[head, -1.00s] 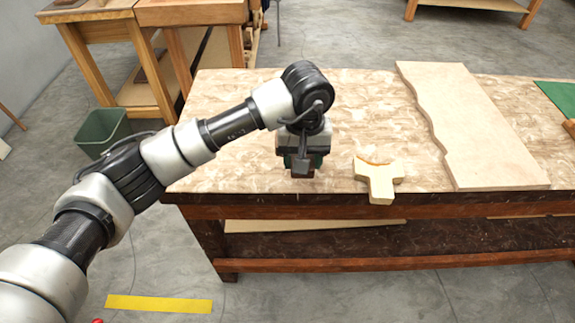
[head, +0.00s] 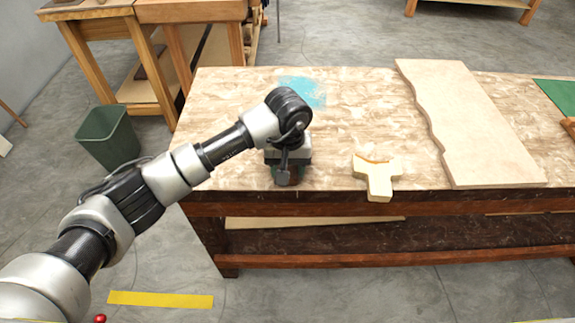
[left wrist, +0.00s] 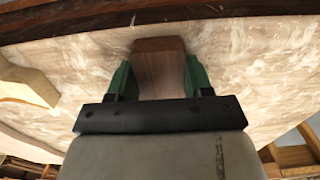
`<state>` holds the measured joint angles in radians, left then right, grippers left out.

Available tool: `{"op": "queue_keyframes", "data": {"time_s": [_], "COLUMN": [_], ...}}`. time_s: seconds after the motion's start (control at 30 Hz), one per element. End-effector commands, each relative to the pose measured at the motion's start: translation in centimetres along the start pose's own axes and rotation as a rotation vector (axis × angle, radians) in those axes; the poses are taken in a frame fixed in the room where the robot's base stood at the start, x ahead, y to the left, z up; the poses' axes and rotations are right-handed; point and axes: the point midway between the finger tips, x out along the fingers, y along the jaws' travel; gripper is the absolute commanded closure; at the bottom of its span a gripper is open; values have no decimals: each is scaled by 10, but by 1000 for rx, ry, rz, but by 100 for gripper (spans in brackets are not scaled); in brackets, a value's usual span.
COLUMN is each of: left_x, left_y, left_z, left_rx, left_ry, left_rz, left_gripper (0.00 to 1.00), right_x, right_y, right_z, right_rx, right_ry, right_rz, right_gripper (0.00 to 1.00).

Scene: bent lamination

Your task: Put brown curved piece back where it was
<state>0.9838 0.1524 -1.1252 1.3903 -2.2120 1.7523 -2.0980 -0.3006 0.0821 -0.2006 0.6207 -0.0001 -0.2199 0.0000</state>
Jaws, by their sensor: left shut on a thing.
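My left gripper (head: 287,178) points down over the near edge of the workbench, left of the T-shaped wooden form. In the left wrist view its green fingers (left wrist: 158,80) are shut on a brown wooden piece (left wrist: 162,62), one on each side. In the head view the piece is mostly hidden by the gripper. Whether it touches the bench top cannot be told. The pale T-shaped form (head: 378,178) has a thin orange-brown curved edge at its top. My right gripper is not in view.
The workbench top (head: 230,110) has a blue patch (head: 303,91) behind my gripper. A large wavy-edged pale board (head: 475,120) lies to the right, with a green sheet (head: 557,95) beyond. A green bin (head: 108,138) stands on the floor at left. Bench space around my gripper is clear.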

Motion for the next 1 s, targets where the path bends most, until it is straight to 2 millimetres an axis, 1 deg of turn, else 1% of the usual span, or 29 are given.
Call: {"op": "queue_keyframes", "data": {"time_s": [0.03,0.1,0.2,0.47,0.57,0.6,0.67,1.0], "left_x": [2,1,1,0,-5,-8,-17,-90], "left_y": [0,0,0,0,0,0,0,0], "left_z": [0,0,0,0,0,-1,-1,-1], "left_rx": [0,0,0,0,0,0,2,0], "left_ry": [1,0,0,0,0,3,5,6], "left_rz": [0,0,0,0,0,0,0,-1], "left_gripper": [48,37,24,24,24,24,24,24], "right_x": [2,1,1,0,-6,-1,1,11], "right_y": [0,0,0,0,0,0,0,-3], "right_z": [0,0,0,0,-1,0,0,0], "right_rx": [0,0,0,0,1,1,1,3], "right_ry": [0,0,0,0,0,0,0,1], "right_rz": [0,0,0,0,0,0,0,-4], "right_gripper": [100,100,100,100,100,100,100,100]}}
